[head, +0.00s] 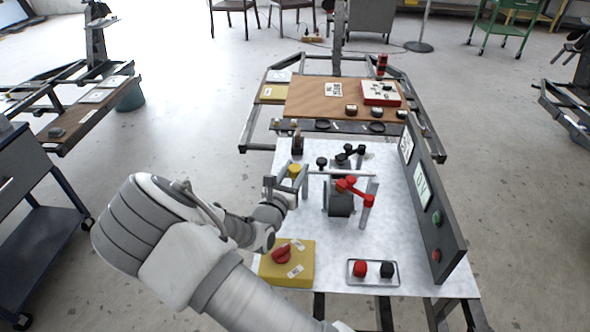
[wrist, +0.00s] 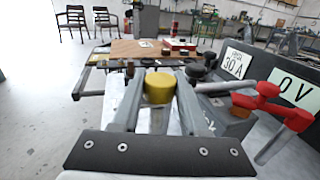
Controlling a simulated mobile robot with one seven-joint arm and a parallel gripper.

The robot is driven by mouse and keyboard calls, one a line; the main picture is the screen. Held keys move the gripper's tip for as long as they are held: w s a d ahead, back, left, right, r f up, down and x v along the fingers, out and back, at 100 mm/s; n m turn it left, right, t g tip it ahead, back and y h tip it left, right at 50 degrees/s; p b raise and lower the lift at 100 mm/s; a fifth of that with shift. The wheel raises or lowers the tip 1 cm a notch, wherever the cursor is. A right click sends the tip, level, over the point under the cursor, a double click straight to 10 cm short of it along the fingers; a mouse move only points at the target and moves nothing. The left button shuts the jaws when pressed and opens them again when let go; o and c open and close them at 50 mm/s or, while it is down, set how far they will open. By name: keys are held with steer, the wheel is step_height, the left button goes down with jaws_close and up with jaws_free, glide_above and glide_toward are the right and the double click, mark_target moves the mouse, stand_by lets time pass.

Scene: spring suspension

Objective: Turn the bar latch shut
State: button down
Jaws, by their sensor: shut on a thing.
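A yellow round knob (head: 295,170) stands at the left of the white panel; it shows large in the wrist view (wrist: 158,88). My gripper (head: 290,185) is at the knob, its two grey fingers on either side of it and shut on it. The wrist view shows the fingers (wrist: 158,98) reaching forward around the knob. Whatever the knob is fixed to is hidden behind my fingers, so I cannot tell how the latch bar is turned. A thin pale bar (head: 340,173) runs to the right just beyond my gripper.
A grey block (head: 340,205) with a red-jointed lever (head: 350,187) stands close right of my gripper. A yellow box with a red rotary knob (head: 282,253) is nearer me. A tray (head: 373,281) holds a red and a black piece. An upright dark board (head: 430,205) edges the right.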

steer(key=shift+h, duration=0.3)
steer(key=m+g+h, duration=0.2)
steer(key=m+h, duration=0.1)
steer(key=h, duration=0.1)
steer(key=shift+m+g, duration=0.3)
steer(key=shift+m, duration=0.1)
steer(key=m+g+h, duration=0.1)
steer(key=m+g+h+b, duration=0.1)
steer(key=m+g+h, duration=0.2)
steer(key=g+h, duration=0.1)
steer(key=shift+f+b, duration=0.3)
steer(key=shift+b, duration=0.1)
steer(key=m+g+h+b, duration=0.1)
steer(key=m+g+b, duration=0.1)
steer(key=g, duration=0.1)
steer(key=m+g+h+b, duration=0.1)
steer(key=m+g+b, duration=0.1)
steer(key=g, duration=0.1)
steer(key=shift+m+g+h, duration=0.3)
steer(key=shift+m+g, duration=0.1)
steer(key=shift+r+m+g+b, duration=0.1)
steer(key=shift+m+g+b, duration=0.6)
steer(key=shift+g+b, duration=0.5)
steer(key=shift+r+m+g+b, duration=0.2)
steer(key=shift+m+g+b, duration=0.35)
steer(key=shift+g, duration=0.15)
